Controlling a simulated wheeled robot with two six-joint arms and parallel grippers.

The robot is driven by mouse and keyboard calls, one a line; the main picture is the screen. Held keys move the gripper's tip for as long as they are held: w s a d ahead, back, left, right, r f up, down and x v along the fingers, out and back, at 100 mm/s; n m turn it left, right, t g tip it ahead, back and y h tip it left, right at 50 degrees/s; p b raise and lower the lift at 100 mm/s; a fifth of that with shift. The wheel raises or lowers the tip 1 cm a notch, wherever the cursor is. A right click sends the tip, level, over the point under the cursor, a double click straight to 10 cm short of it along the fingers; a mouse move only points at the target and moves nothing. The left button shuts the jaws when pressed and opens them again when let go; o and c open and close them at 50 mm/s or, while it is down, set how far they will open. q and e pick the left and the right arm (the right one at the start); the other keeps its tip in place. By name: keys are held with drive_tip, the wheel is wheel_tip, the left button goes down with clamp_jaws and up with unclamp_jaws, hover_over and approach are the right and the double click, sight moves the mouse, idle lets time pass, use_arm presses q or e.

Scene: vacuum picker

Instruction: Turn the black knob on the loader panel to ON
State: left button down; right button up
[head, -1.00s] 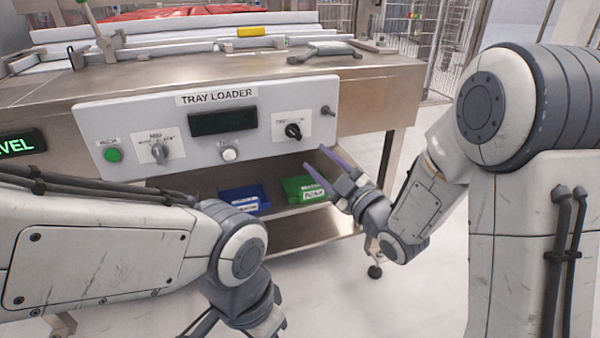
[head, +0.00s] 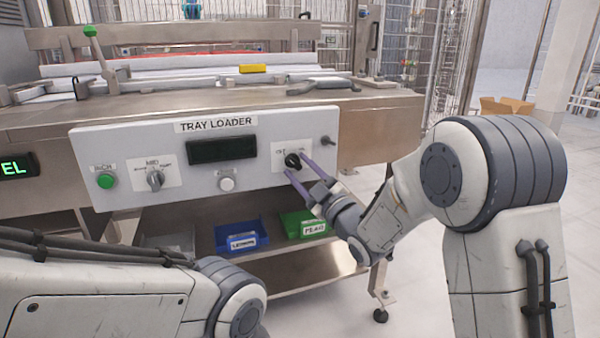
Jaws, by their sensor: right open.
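The black knob (head: 292,160) sits on a white label at the right of the grey loader panel (head: 150,207), below and right of the TRAY LOADER sign. The lettering by the knob is too small to read, so its setting cannot be told. My right gripper (head: 297,171) is open, its two purple fingers pointing up-left at the knob. The fingertips show just at and below the knob; I cannot tell whether they touch it. My left forearm crosses the lower left, and its gripper is out of the picture.
A grey selector knob (head: 155,179), a green button (head: 106,181), a white button (head: 226,184) and a small toggle (head: 325,140) share the panel. A blue bin (head: 241,237) and a green bin (head: 304,224) stand on the shelf below. A yellow block (head: 253,69) lies on top.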

drive_tip(key=shift+w+a, duration=0.1)
clamp_jaws()
